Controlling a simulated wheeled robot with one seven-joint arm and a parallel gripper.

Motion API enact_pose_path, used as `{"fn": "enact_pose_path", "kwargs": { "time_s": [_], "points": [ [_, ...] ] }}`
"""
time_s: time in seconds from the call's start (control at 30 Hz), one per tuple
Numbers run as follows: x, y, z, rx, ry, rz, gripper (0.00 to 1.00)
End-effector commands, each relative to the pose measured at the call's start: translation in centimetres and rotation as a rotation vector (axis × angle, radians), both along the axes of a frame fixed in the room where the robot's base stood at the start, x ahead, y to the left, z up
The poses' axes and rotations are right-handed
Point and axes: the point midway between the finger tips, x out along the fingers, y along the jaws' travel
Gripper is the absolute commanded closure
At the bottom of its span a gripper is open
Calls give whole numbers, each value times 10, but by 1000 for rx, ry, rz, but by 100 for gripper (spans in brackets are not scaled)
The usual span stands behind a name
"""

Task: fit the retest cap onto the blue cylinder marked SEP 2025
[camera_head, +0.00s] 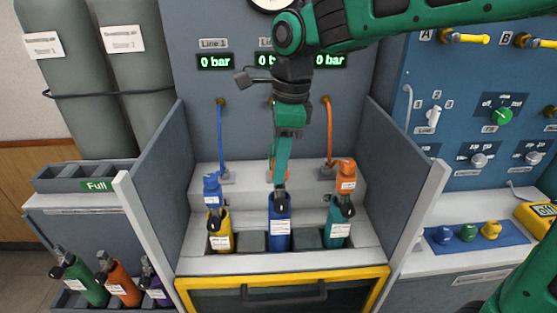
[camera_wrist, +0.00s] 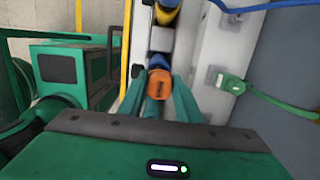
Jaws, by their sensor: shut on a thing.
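The blue cylinder (camera_head: 280,213) stands upright in the middle slot of the bench, with a white label too small to read. Its dark valve top is partly behind my gripper (camera_head: 280,183). My gripper comes straight down above it. In the wrist view my fingers (camera_wrist: 160,92) are closed around a small orange piece (camera_wrist: 158,84) with dark marks. I cannot tell for sure that it is the retest cap. A blue part (camera_wrist: 161,61) shows just beyond it. Whether the orange piece touches the cylinder is hidden.
A yellow cylinder (camera_head: 220,238) stands left and a teal one (camera_head: 337,232) right in the same row. Side walls (camera_head: 405,165) flank the bay. A blue mat (camera_head: 510,238) at right holds small coloured knobs.

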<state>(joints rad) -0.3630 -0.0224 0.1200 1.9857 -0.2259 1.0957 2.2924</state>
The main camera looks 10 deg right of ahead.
Motion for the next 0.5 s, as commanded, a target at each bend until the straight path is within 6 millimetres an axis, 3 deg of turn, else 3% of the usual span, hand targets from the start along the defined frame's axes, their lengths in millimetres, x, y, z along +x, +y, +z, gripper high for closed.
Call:
{"fn": "enact_pose_path", "kwargs": {
  "time_s": [0.5],
  "points": [
    [0, 0, -7, -1, 1, 0, 91]
  ]
}}
